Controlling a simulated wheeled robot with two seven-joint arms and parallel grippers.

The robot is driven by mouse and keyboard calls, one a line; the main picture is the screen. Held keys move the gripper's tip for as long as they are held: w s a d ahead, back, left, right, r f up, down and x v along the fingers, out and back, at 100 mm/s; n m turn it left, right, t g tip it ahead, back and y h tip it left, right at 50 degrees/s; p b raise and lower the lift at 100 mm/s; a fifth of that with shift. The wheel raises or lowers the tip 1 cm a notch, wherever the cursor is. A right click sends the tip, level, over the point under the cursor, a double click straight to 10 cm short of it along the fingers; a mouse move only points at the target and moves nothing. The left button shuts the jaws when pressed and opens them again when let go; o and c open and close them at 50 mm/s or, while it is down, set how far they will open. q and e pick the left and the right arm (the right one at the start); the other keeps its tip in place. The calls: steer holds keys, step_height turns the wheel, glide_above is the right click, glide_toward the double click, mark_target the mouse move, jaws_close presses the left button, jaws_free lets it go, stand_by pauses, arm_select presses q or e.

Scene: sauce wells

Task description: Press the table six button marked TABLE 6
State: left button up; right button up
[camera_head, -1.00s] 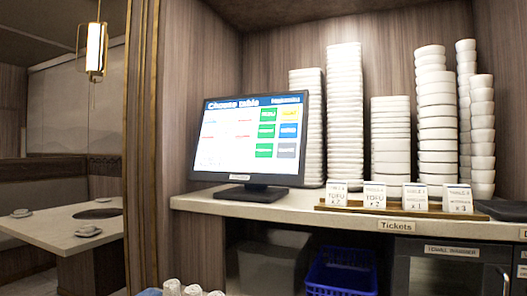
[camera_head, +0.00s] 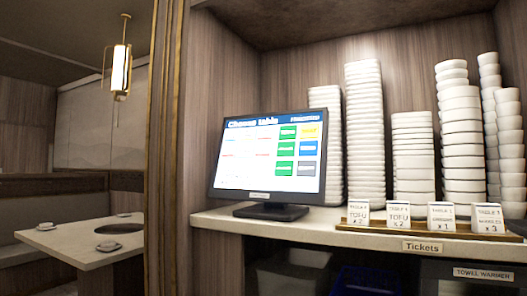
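A black-framed monitor (camera_head: 268,160) stands on the shelf counter, its screen turned toward me and a little to the left. The screen has a blue header reading "Choose table". White areas with faint red and blue text fill its left and middle. Green, yellow, blue and grey buttons sit in two columns on its right side. The button labels are too small to read, so I cannot tell which one is TABLE 6. Neither of my grippers shows in the view.
The counter (camera_head: 330,228) holds tall stacks of white bowls (camera_head: 365,130) and a wooden ticket rail (camera_head: 420,232) with several cards. A wooden partition with brass trim (camera_head: 166,150) stands left of the monitor. A dining table (camera_head: 80,240) is beyond it. A blue basket (camera_head: 365,281) sits below.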

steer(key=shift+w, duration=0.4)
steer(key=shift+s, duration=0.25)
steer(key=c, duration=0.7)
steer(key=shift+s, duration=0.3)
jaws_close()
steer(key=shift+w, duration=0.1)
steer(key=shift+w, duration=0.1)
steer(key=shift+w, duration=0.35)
